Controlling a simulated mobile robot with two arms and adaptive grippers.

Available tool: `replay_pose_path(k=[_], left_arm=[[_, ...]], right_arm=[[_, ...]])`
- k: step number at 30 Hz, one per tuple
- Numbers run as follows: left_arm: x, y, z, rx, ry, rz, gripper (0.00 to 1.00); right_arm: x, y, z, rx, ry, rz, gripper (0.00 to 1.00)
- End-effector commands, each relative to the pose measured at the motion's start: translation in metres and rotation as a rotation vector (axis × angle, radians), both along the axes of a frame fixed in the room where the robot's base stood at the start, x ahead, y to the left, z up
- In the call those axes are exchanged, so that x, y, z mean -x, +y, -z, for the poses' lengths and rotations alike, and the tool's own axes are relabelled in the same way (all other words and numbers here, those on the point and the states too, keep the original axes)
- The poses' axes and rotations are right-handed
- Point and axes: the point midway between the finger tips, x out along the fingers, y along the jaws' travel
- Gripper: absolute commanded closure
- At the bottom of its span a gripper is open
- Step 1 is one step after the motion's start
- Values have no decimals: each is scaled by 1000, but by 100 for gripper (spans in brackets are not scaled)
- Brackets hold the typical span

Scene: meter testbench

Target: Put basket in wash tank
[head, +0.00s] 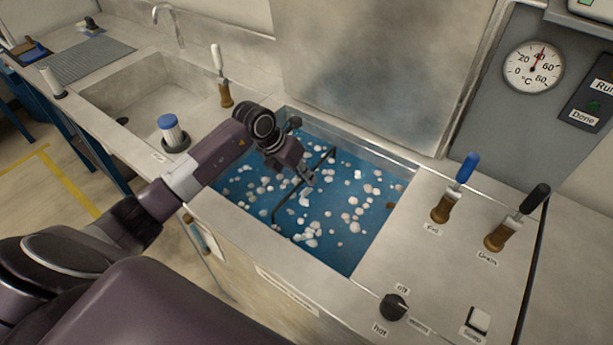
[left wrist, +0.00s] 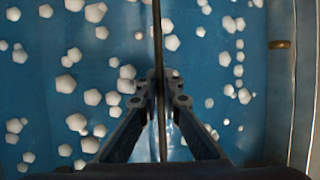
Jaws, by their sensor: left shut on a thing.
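The wash tank (head: 352,153) is in the middle of the head view, filled with blue water and dotted with white foam clumps. The basket's dark handle (head: 287,200) stands above the water inside the tank's outline; the basket's body is hidden under the water and foam. My left gripper (head: 304,178) is over the tank and shut on the handle. In the left wrist view the handle (left wrist: 157,35) runs as a thin dark bar between the fingers of my left gripper (left wrist: 159,90). My right gripper is not in view.
Fill (head: 455,185) and drain (head: 520,215) levers stand on the right counter, with a knob (head: 394,307) in front. A dial thermometer (head: 533,67) is on the back panel.

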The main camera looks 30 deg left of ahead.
Motion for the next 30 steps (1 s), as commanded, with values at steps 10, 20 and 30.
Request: replay_pose_path(k=[10, 20, 30], left_arm=[[-1, 0, 5, 0, -5, 0, 100], [0, 0, 6, 0, -1, 1, 77], [8, 9, -17, -4, -6, 0, 77]], right_arm=[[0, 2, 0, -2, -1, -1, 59], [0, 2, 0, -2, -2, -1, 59], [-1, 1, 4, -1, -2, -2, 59]])
